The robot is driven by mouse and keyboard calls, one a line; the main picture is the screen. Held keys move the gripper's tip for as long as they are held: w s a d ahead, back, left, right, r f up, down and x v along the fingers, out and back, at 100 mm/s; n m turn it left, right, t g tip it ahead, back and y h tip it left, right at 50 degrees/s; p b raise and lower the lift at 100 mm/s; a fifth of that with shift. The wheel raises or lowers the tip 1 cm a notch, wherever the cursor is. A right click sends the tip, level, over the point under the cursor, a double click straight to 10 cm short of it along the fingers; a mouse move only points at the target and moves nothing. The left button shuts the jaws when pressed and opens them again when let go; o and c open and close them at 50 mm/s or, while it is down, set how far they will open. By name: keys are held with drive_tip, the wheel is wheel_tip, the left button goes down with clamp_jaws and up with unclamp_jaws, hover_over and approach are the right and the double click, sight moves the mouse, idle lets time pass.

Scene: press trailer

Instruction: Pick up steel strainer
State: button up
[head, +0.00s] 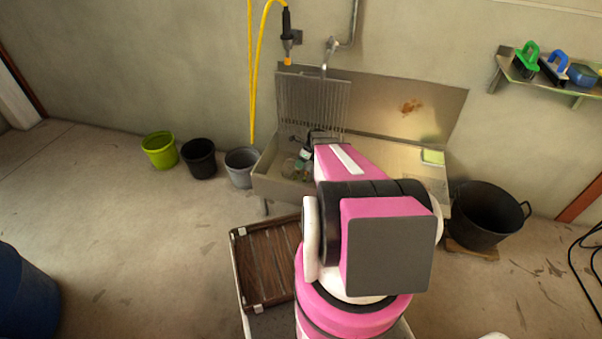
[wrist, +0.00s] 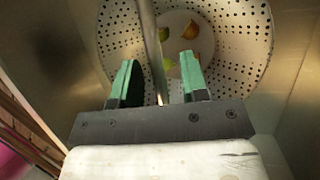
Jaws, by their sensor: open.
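The steel strainer (wrist: 112,45) is a round pale bowl full of small holes, inside the metal sink. In the wrist view, yellow-green and orange scraps (wrist: 192,35) show at its bottom. A thin metal bar (wrist: 150,40) crosses the bowl and passes between my fingers in the picture; I cannot tell if it belongs to the strainer. My gripper (wrist: 157,57) is open, its two green-tipped fingers over the near part of the strainer. I cannot tell whether they touch it. In the head view my arm hides much of the sink, and I cannot make out the strainer clearly.
The sink (head: 277,186) has steep walls close around my gripper, with a drainboard to its right. A tap (head: 331,48) and a yellow hose (head: 252,80) hang above. Buckets (head: 199,158) stand left, a black tub (head: 486,216) right, a brown slatted crate (head: 268,262) in front.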

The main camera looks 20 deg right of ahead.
drive_tip(key=shift+f, duration=0.2)
idle(0.6)
clamp_jaws()
